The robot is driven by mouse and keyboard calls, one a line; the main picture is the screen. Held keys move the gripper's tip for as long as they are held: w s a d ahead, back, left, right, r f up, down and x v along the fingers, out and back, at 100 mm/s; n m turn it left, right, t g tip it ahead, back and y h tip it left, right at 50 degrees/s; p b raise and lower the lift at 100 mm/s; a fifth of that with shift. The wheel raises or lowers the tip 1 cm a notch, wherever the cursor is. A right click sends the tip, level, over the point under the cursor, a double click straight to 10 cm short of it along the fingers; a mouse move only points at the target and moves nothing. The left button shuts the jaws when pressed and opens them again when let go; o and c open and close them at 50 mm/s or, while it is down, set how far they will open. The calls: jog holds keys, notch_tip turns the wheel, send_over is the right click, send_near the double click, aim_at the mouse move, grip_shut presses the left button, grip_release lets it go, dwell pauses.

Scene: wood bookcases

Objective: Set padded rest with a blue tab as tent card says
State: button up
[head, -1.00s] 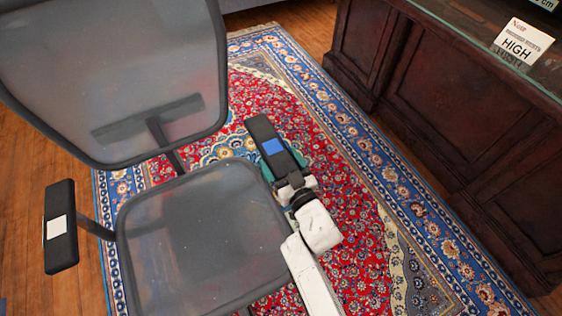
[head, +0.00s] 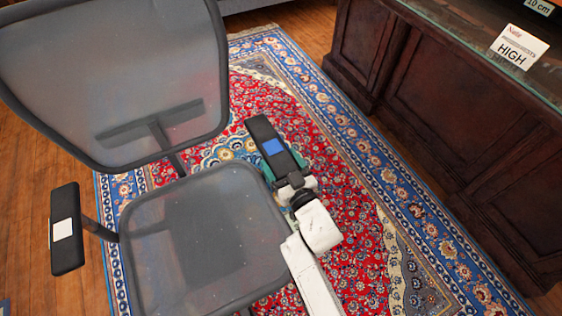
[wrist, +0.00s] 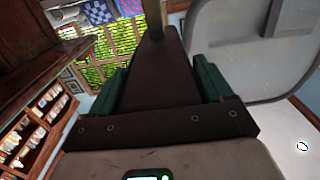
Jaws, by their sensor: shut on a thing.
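The padded rest with the blue tab (head: 263,128) is a long dark armrest on the right side of the mesh office chair (head: 205,235). My gripper (head: 284,162) is shut on this rest from its near end. In the wrist view, the green fingers of my gripper (wrist: 160,82) stand on both sides of the dark pad (wrist: 153,68). The rest's support post is mostly hidden in the head view. A white tent card (head: 518,47) on the desk top reads HIGH in large letters; its smaller print is too blurred to read.
A second armrest, with a white tab (head: 63,229), is on the chair's left side. The dark wooden desk (head: 425,90) stands to the right. A small plate reading 10 cm (head: 538,7) is behind the card. Patterned rug (head: 370,225) lies open between chair and desk.

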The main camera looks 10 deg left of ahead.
notch_tip(320, 180, up, 5)
jog(key=p, duration=0.3)
jog(key=shift+w, duration=0.1)
jog(key=shift+r, duration=0.15)
jog(key=o, duration=1.2)
jog(key=shift+o, duration=1.1)
jog(key=shift+f, duration=0.2)
jog(key=shift+s+d+p, duration=0.3)
jog(key=shift+s+p, duration=0.05)
jog(key=shift+s, duration=0.1)
jog(key=p+v, duration=0.2)
jog(key=v, duration=0.7)
jog(key=shift+s+d, duration=0.2)
jog(key=shift+s, duration=0.15)
